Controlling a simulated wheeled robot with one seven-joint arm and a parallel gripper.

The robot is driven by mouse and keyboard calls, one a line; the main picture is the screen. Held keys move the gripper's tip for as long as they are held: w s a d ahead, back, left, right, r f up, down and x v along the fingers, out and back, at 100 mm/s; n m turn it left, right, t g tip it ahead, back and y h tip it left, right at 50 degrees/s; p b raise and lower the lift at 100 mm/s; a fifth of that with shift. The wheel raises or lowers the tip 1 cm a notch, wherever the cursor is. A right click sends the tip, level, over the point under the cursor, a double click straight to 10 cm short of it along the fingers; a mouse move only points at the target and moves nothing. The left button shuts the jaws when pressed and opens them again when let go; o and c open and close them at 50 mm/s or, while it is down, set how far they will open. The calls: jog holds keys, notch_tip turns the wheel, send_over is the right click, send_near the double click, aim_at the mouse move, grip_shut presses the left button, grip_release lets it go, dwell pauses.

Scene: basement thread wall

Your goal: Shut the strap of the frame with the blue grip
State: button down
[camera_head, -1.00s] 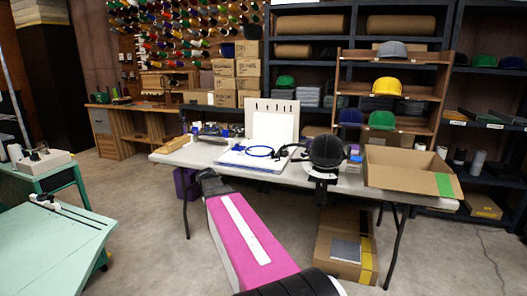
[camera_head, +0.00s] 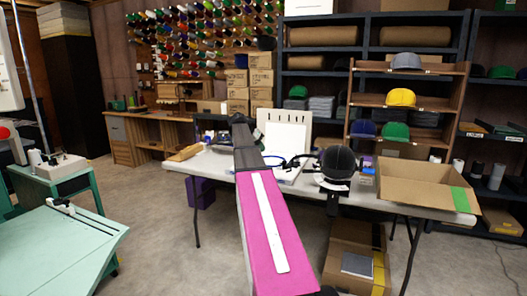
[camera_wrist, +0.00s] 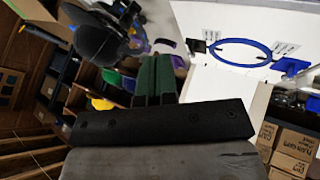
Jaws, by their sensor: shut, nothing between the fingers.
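A blue ring-shaped strap (camera_wrist: 240,45) lies over a white board in the wrist view, with a blue grip (camera_wrist: 292,66) at its right and a black piece (camera_wrist: 196,46) at its left. I cannot tell whether the strap is shut. In the head view the blue frame (camera_head: 275,161) shows only in part, behind my arm. My gripper (camera_wrist: 154,62) is shut and empty, its dark green fingers side by side. In the head view my gripper (camera_head: 239,119) is raised in front of the table's far side, left of the white board. It appears apart from the frame.
A black cap on a stand (camera_head: 338,162) is on the table right of the blue frame. An upright white panel (camera_head: 285,130) stands behind. An open cardboard box (camera_head: 425,190) is at the table's right end. Shelves with caps (camera_head: 400,97) stand behind.

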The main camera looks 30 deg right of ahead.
jog(key=s+d+f, duration=0.3)
jog(key=d+f, duration=0.3)
jog(key=d, duration=0.1)
jog(key=shift+s+d, duration=0.2)
jog(key=shift+s, duration=0.15)
jog(key=shift+s+f, duration=0.1)
